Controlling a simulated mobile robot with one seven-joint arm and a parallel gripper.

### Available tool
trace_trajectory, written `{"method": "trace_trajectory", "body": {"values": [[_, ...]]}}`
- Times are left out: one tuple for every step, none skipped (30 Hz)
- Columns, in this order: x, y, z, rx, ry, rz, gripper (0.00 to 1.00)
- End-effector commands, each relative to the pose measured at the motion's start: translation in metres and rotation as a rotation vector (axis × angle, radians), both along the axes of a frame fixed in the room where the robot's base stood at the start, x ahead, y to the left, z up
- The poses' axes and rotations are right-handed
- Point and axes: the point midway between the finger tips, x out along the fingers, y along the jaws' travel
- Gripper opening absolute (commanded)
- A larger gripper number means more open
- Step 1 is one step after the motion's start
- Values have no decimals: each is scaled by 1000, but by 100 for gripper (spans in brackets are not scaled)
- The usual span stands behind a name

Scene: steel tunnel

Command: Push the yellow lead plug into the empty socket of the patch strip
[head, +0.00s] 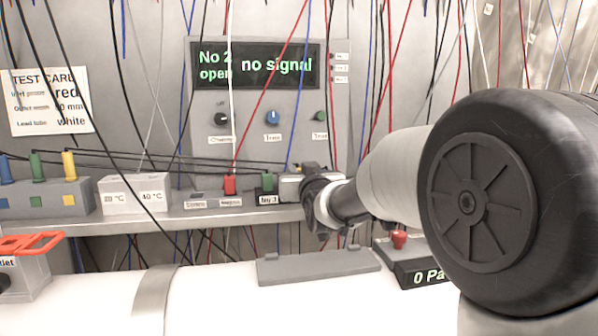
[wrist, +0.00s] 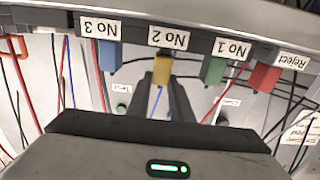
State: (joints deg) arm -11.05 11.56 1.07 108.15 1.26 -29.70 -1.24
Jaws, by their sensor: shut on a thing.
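The yellow lead plug (wrist: 161,71) is between the two dark fingers of my gripper (wrist: 161,82) in the wrist view. It lines up with the No 2 label (wrist: 168,38) of the patch strip (wrist: 140,24). Whether it is seated in the socket or just short of it, I cannot tell. A blue plug (wrist: 109,57) is at No 3, a green plug (wrist: 213,70) at No 1 and a red plug (wrist: 264,77) at Reject. In the head view my wrist and gripper (head: 306,188) reach the ledge, mostly hiding the yellow plug.
The display (head: 262,66) reads "No 2 open" and "no signal". Many cables hang around the strip. A block (head: 45,198) with blue, green and yellow posts stands at left. A white pipe (head: 215,295), a grey plate (head: 318,264) and a red-button box (head: 412,262) lie below the ledge.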

Motion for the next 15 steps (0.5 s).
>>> {"method": "trace_trajectory", "body": {"values": [[0,0,-2,0,-1,0,0],[0,0,-3,0,-1,0,0],[0,0,-3,0,-1,0,0],[0,0,-4,0,-1,0,0],[0,0,-5,0,-1,0,0],[0,0,-6,0,-1,0,0],[0,0,-6,0,-1,0,0],[0,0,-7,0,-1,0,0],[0,0,-8,0,-1,0,0],[0,0,-8,0,-1,0,0],[0,0,-9,0,-1,0,0],[0,0,-10,0,-1,0,0],[0,0,-10,0,-1,0,0],[0,0,-11,0,-1,0,0],[0,0,-10,0,-1,0,23]]}}
